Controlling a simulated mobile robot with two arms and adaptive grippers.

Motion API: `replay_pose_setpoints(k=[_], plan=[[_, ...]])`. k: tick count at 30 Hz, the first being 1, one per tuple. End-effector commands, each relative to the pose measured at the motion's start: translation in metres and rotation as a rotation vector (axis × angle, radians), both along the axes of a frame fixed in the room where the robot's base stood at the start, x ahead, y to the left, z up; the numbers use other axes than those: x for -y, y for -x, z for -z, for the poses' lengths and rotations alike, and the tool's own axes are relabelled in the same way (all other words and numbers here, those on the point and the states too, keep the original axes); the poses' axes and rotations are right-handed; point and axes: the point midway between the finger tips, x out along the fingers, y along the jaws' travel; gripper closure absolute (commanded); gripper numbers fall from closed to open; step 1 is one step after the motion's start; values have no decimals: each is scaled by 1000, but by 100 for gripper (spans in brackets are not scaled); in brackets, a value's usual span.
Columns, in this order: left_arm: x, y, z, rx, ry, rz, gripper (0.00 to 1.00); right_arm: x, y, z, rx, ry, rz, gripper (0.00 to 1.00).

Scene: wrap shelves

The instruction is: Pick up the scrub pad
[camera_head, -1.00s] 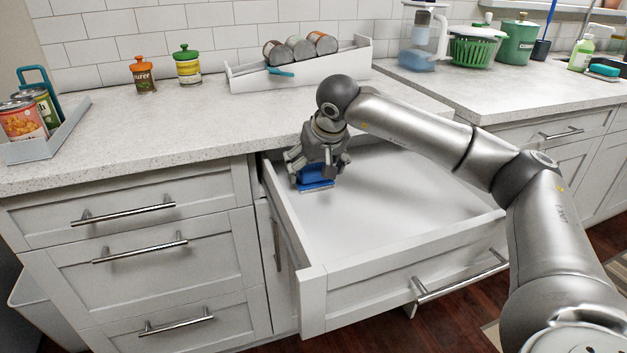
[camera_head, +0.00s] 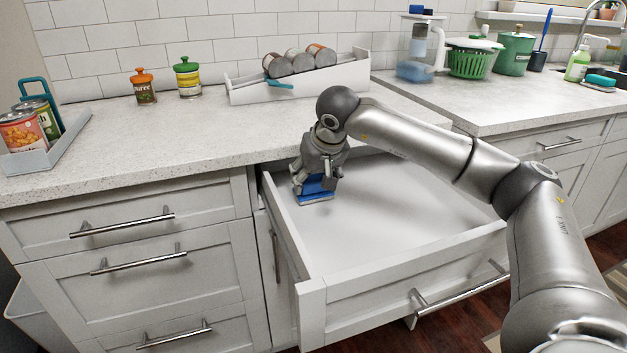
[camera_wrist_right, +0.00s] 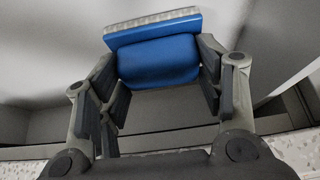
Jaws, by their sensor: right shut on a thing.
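The blue scrub pad (camera_head: 317,185) with a pale grey face is at the left side of the open, otherwise empty drawer (camera_head: 400,215). My right gripper (camera_head: 316,180) has its fingers on either side of the pad and is shut on it. In the right wrist view the scrub pad (camera_wrist_right: 158,60) sits between the fingertips of my right gripper (camera_wrist_right: 160,75), with its pale face outward. The pad looks tilted; I cannot tell whether it touches the drawer floor. My left gripper is not in view.
The drawer's left wall (camera_head: 283,225) is close beside my right gripper. The countertop (camera_head: 180,140) edge is just behind it. On the counter stand a white can rack (camera_head: 300,92), orange (camera_head: 145,92) and green-lidded (camera_head: 188,80) jars, and a grey can tray (camera_head: 45,155).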

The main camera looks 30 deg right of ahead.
Motion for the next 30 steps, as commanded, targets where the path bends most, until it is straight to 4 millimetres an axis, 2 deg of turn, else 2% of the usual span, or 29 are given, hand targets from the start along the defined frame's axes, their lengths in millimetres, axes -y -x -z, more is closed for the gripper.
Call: replay_pose_setpoints(k=[5,14,16,18,21,25,30], plan=[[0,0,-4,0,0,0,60,-4,17,-16,2,0,-1,62],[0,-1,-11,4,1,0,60,-18,75,-48,3,1,-2,62],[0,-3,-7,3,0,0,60,-21,89,-55,3,3,-1,62],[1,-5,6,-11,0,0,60,-24,101,-61,3,2,-2,62],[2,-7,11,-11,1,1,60,-28,115,-68,2,1,-2,62],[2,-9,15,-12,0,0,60,-31,127,-74,1,1,-1,62],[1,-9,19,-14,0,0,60,-32,132,-76,0,1,0,62]])
